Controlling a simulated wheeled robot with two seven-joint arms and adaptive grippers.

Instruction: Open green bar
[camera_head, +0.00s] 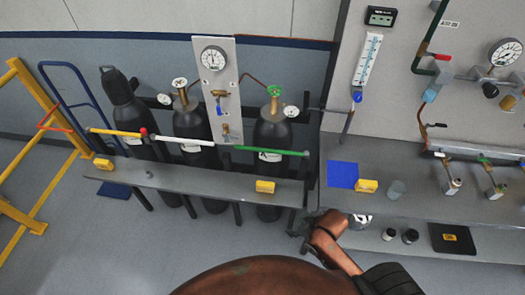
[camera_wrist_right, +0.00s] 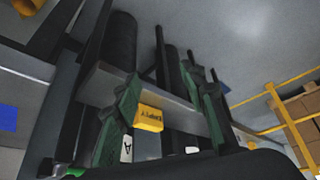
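The green bar (camera_head: 265,150) lies roughly level across the front of the right-hand gas cylinder (camera_head: 271,134) in the head view. Its right end meets a small grey fitting (camera_head: 307,153). My right gripper (camera_head: 303,226) is below and apart from the bar, by the right end of the grey shelf. In the right wrist view its two green fingers (camera_wrist_right: 160,78) are spread apart, with a yellow labelled block (camera_wrist_right: 149,117) seen beyond them. I cannot make out the green bar for certain in the wrist view. My left gripper is not in view.
A white bar (camera_head: 182,140) and a yellow bar (camera_head: 115,132) cross the other cylinders. The grey shelf (camera_head: 200,183) runs below, carrying yellow blocks. A workbench (camera_head: 430,207) with valves stands right; a yellow railing (camera_head: 40,150) stands left.

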